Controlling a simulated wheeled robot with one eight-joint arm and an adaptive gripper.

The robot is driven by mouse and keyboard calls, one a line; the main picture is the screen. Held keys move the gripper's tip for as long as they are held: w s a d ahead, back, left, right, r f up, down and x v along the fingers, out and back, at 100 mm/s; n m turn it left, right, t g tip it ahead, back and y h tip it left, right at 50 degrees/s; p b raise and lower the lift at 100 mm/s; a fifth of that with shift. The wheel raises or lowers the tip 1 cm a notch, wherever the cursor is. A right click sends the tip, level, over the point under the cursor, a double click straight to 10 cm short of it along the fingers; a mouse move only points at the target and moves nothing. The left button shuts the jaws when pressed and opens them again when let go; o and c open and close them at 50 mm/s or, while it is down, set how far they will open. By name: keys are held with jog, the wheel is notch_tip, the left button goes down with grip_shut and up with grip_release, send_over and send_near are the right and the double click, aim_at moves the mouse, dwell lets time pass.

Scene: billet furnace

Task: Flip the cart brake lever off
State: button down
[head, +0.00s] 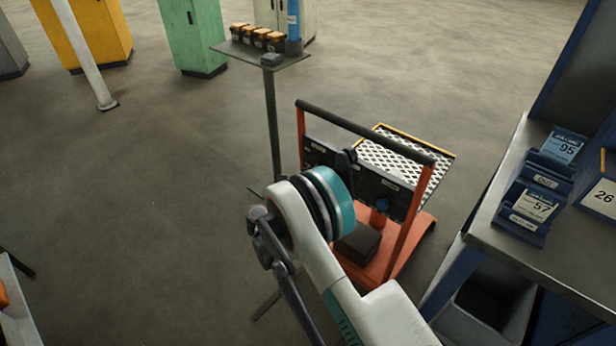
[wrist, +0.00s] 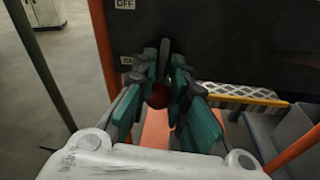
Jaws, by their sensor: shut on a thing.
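The orange cart (head: 397,262) stands ahead of my arm, with a black push bar and a dark panel (head: 318,153) below it. In the wrist view, the panel (wrist: 210,30) fills the top and carries an OFF label (wrist: 124,4) above a partly covered lower label (wrist: 126,61). My gripper (wrist: 165,62) has its teal-and-grey fingers closed around the narrow grey brake lever (wrist: 165,45), near the height of the lower label. The lever's lower part is hidden between the fingers. In the head view, my wrist hides most of the gripper.
A metal bench (head: 560,240) with blue label holders is close on the right. A small stand (head: 262,56) with several orange-black boxes and a blue bottle rises behind the cart. A mesh platform (head: 400,160) lies behind the panel. Open floor extends to the left.

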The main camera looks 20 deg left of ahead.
jog(key=r+g+p, duration=0.1)
jog(key=r+g+y+p, duration=0.1)
jog(key=g, duration=0.1)
jog(key=r+g+p, duration=0.1)
jog(key=shift+s+g+y+p, duration=0.25)
jog(key=shift+g+y+p, duration=0.1)
jog(key=shift+g+y, duration=0.05)
jog(key=g+p, duration=0.1)
jog(key=r+g+y, duration=0.1)
jog(key=g, duration=0.1)
jog(key=shift+w+r+m+p, duration=0.15)
jog(key=shift+r+m+p, duration=0.15)
jog(key=shift+p, duration=0.1)
jog(key=shift+w+r+g+y+p, duration=0.1)
jog(key=shift+r+g+y+p, duration=0.15)
jog(key=shift+g, duration=0.4)
jog(key=shift+w+r+g+y+p, duration=0.15)
jog(key=shift+g+y+p, duration=0.1)
jog(key=shift+g, duration=0.4)
jog(key=c, duration=1.5)
grip_release()
jog(key=v, duration=1.2)
